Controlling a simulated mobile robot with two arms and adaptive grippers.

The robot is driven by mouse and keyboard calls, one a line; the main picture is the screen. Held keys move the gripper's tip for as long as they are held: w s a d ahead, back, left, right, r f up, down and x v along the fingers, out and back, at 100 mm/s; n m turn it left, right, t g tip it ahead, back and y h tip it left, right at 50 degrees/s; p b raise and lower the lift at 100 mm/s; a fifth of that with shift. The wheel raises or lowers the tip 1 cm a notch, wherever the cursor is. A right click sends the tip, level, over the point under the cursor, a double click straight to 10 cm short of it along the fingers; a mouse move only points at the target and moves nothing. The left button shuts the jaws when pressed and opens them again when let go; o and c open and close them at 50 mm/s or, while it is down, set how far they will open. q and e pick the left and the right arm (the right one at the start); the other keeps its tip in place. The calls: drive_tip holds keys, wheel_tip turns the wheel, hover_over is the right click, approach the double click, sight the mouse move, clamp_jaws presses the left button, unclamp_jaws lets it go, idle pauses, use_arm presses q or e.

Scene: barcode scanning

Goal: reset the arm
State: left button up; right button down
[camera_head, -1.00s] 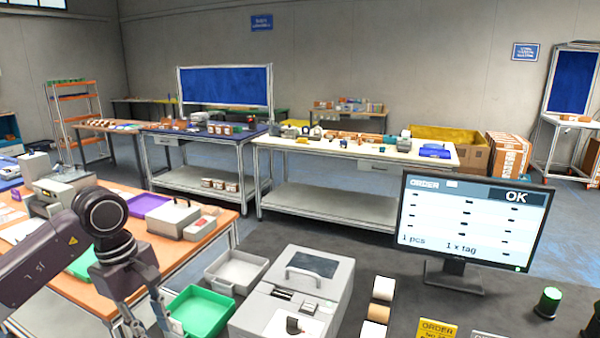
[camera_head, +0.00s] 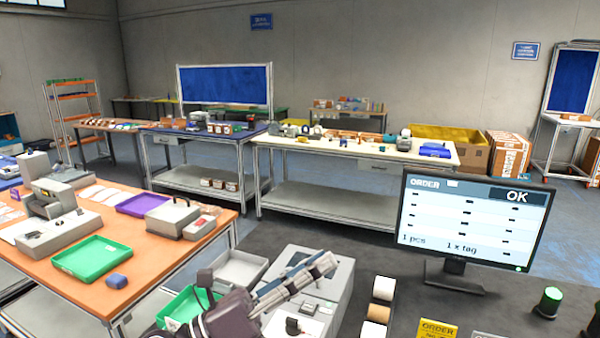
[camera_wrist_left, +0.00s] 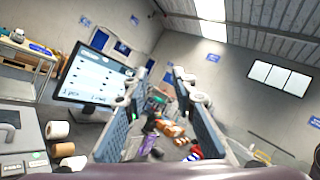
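My left gripper (camera_head: 326,268) shows in the head view at the lower middle, in front of the grey machine (camera_head: 338,283) and hiding part of its top. Its fingers point to the right and slightly up. In the left wrist view the two fingers (camera_wrist_left: 162,88) stand apart with nothing held between them. The dark wrist of my left arm covers part of the green tray (camera_head: 178,306) at the bottom. My right gripper does not show in these frames.
The monitor (camera_head: 470,225) stands right of the gripper and reads OK. Paper rolls (camera_head: 378,311) lie beside the machine, with a green-topped device (camera_head: 549,301) further right. An orange table (camera_head: 140,230) at left holds a green tray (camera_head: 92,259) and a purple tray (camera_head: 142,204).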

use_arm(q)
drive_tip(key=w+a+f+n+t+y, duration=0.4)
drive_tip(key=a+n+y, duration=0.3)
drive_tip(key=n, duration=0.5)
drive_tip(key=w+a+f+n+t+y, duration=0.2)
drive_tip(key=a+f+n+t+y, duration=0.2)
drive_tip(key=a+n+t+y, duration=0.55)
drive_tip(key=s+a+f+n+g+y, duration=0.2)
drive_tip(key=s+a+f+n+g, duration=0.15)
drive_tip(key=f+n, duration=0.35)
drive_tip(key=s+a+f+n+g+y, duration=0.2)
drive_tip(key=f+n+g, duration=0.3)
drive_tip(key=f, duration=0.4)
drive_tip(key=s+f+n+g, duration=0.3)
drive_tip(key=s+f+g, duration=0.4)
drive_tip(key=s, duration=0.6)
drive_tip(key=s+f+n+g, duration=0.4)
drive_tip(key=s+f, duration=0.5)
drive_tip(key=s, duration=0.3)
wheel_tip(320, 180, down, 26)
drive_tip(key=r+g, duration=0.1)
drive_tip(key=s+a+f, duration=0.2)
drive_tip(key=s+f, duration=0.7)
drive_tip(key=s+a+f+g+b, duration=0.1)
drive_tip(key=s+f, duration=0.8)
drive_tip(key=f, duration=0.1)
drive_tip(key=shift+s+a+m, duration=0.2)
drive_tip(key=shift+a+m, duration=0.15)
drive_tip(key=shift+a, duration=0.05)
